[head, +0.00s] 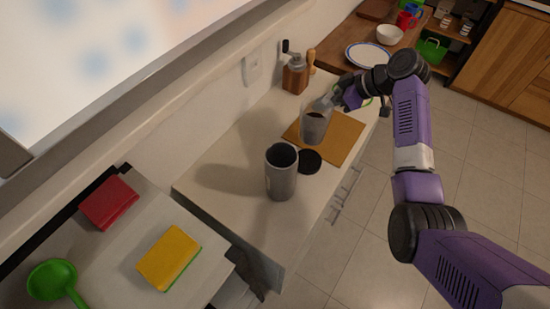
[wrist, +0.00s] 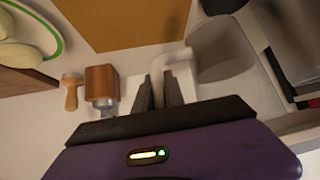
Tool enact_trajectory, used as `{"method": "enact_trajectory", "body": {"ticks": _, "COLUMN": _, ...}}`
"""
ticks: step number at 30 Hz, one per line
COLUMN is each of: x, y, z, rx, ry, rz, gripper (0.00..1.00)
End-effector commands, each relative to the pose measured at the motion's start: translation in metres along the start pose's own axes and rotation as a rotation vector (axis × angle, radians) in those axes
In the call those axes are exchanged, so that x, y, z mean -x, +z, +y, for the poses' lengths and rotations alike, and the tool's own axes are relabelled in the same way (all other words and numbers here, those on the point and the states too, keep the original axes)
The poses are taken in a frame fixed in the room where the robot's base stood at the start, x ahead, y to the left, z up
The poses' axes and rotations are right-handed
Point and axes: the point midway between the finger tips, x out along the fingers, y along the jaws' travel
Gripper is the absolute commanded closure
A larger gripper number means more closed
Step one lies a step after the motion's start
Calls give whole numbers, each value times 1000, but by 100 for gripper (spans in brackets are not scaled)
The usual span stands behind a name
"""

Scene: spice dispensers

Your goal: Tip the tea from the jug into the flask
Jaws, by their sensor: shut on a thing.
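The jug (head: 314,127) is a clear vessel with dark tea in it, held by my gripper (head: 341,98) over the brown board, about upright. In the wrist view my gripper (wrist: 163,92) is shut on the jug's pale handle, and part of the jug (wrist: 222,48) shows to the right. The flask (head: 281,178) is a tall grey cylinder standing on the counter, left of and nearer than the jug, with its top open. A black round lid (head: 309,161) lies next to it. The jug is apart from the flask.
A brown board (head: 344,137) lies under the jug. A wooden grinder (head: 295,75) stands by the wall behind. A yellow sponge (head: 169,258), red block (head: 108,203) and green ladle (head: 54,279) lie at left. The counter left of the flask is clear.

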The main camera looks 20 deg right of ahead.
Motion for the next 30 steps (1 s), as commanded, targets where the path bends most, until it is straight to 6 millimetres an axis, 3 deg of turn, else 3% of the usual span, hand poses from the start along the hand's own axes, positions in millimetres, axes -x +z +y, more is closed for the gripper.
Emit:
{"method": "enact_trajectory", "body": {"ticks": 16, "x": 5, "y": -5, "z": -2, "rx": 32, "ry": 15, "rz": -6, "gripper": 100}}
{"method": "enact_trajectory", "body": {"ticks": 30, "x": 24, "y": -29, "z": -16, "rx": 185, "ry": 166, "rz": -45, "gripper": 100}}
